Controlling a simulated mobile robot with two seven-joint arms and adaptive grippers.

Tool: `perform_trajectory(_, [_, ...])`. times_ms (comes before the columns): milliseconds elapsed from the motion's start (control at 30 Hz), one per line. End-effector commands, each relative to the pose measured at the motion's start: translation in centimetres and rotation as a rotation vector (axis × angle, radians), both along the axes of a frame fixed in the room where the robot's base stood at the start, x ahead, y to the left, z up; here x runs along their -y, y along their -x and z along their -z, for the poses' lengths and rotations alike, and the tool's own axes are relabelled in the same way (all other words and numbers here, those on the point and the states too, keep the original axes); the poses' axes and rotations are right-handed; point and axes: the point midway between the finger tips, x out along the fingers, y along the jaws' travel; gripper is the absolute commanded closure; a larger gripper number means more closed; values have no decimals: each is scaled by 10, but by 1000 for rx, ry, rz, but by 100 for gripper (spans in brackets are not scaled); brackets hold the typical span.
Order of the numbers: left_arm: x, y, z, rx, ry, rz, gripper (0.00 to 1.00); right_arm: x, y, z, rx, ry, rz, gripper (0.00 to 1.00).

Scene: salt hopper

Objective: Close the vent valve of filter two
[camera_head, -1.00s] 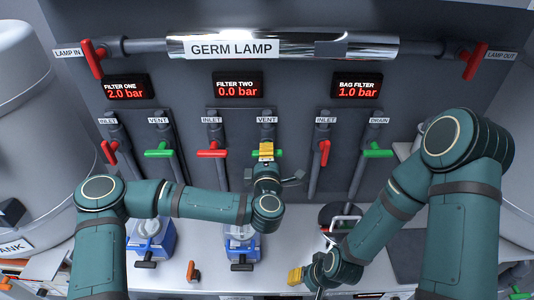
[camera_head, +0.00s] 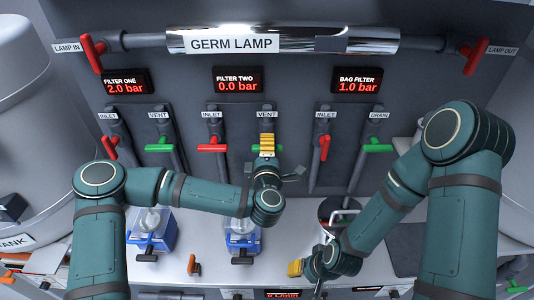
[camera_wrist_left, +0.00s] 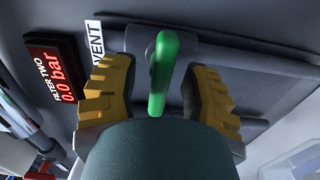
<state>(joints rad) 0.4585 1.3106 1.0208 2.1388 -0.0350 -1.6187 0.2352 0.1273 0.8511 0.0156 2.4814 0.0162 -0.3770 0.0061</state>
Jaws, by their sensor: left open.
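The green handle (camera_wrist_left: 158,82) of filter two's vent valve shows in the left wrist view, set crosswise to its grey pipe beside the VENT label (camera_wrist_left: 94,40). My left gripper (camera_head: 267,143) is open, with its yellow fingers on either side of this handle; the handle lies between them with visible room at the sides. In the head view my gripper mostly hides the handle. The filter two display (camera_head: 238,87) reads 0.0 bar. My right gripper (camera_head: 296,268) is low over the bench, and its opening cannot be made out.
Filter two's red inlet handle (camera_head: 211,144) is left of the vent, crosswise to its pipe. Filter one's green vent handle (camera_head: 158,148) is farther left. The bag filter's red inlet handle (camera_head: 324,147) is to the right. Blue-based units (camera_head: 240,238) stand on the bench below.

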Motion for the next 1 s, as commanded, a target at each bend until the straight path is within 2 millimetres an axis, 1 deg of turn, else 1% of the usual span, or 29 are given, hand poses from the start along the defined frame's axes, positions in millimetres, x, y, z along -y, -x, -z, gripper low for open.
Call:
perform_trajectory(67, [1,6,0,0,-1,2,54,0,0,0,0,0,0,54])
perform_trajectory(167, [1,19,0,0,-1,3,54,0,0,0,0,0,0,54])
perform_trajectory(400, [2,68,0,-1,-1,6,54,0,0,0,0,0,0,54])
perform_trajectory(600, [1,102,0,0,0,4,54,0,0,0,0,0,0,54])
perform_trajectory(700, [1,112,0,0,0,3,54,0,0,0,0,0,0,54])
perform_trajectory(800, [0,117,0,0,0,0,54,0,0,0,0,0,0,54])
perform_trajectory(1000, [0,119,0,0,0,0,54,0,0,0,0,0,0,54])
